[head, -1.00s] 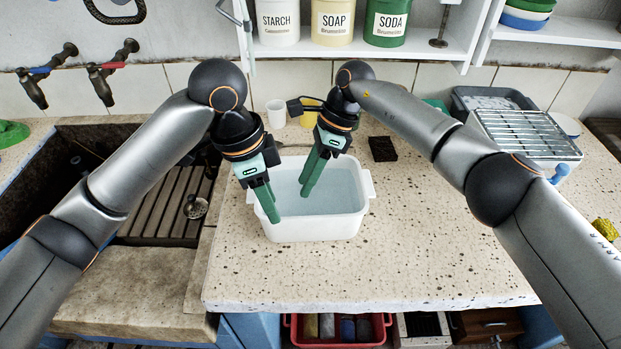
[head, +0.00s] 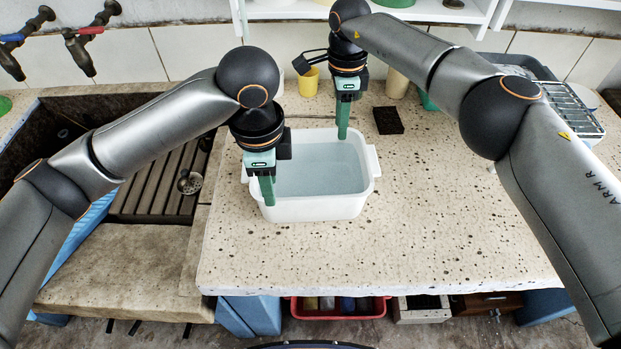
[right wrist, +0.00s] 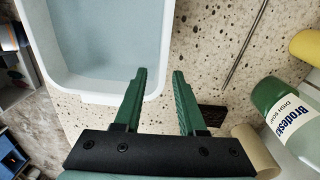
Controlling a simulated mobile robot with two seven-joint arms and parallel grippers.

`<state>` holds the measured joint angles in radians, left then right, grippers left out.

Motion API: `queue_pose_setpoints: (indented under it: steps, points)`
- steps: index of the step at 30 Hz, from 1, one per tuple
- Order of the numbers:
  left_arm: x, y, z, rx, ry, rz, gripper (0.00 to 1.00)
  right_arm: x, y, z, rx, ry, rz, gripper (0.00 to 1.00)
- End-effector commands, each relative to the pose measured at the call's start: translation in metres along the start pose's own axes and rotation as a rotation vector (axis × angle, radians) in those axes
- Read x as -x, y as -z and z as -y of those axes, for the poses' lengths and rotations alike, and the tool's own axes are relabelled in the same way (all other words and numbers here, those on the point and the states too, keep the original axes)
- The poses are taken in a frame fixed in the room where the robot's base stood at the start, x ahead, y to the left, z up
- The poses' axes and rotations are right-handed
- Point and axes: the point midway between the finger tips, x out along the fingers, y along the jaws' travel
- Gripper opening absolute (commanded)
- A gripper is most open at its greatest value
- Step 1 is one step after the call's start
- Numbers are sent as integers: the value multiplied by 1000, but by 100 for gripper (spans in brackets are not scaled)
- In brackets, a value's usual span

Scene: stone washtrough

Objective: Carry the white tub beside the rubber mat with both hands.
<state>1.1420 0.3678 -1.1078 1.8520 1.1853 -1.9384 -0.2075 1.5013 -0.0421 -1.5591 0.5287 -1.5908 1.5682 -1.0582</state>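The white tub (head: 318,209) stands on the speckled stone counter and holds pale bluish water; it also shows in the right wrist view (right wrist: 152,88). My left gripper (head: 267,191) points down at the tub's left side, overlapping the rim; its fingers line up, so their gap is hidden. My right gripper (head: 342,128) points down at the tub's far rim, right of its middle. In the right wrist view my right gripper (right wrist: 161,72) is open and empty, with the tub's rim near its fingertips. Contact cannot be told. I cannot make out a rubber mat for sure.
A dark block (head: 388,121) lies right of the tub's far side. A yellow mug (head: 309,82) stands behind the tub. A dish soap bottle (right wrist: 290,125) is near my right gripper. The sink (head: 165,185) is at left. The counter's front right is clear.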

Motion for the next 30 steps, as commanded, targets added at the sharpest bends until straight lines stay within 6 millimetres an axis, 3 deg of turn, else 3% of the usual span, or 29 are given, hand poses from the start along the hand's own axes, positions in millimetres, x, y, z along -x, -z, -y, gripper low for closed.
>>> queue_pose_setpoints:
  steps: [6,12,19,29,30]
  points:
    - [-46,-1,-1,2,-4,3,40,-46,0,-1,0,-4,0,40]
    - [-77,-1,0,1,-2,1,40,-77,-1,0,-1,-1,0,40]
    - [-92,-1,0,1,0,1,40,-92,0,0,-1,0,0,40]
    - [-94,-1,0,1,0,0,40,-94,0,0,0,1,0,40]
    - [-94,-1,0,1,0,0,36,-94,0,0,0,1,0,36]
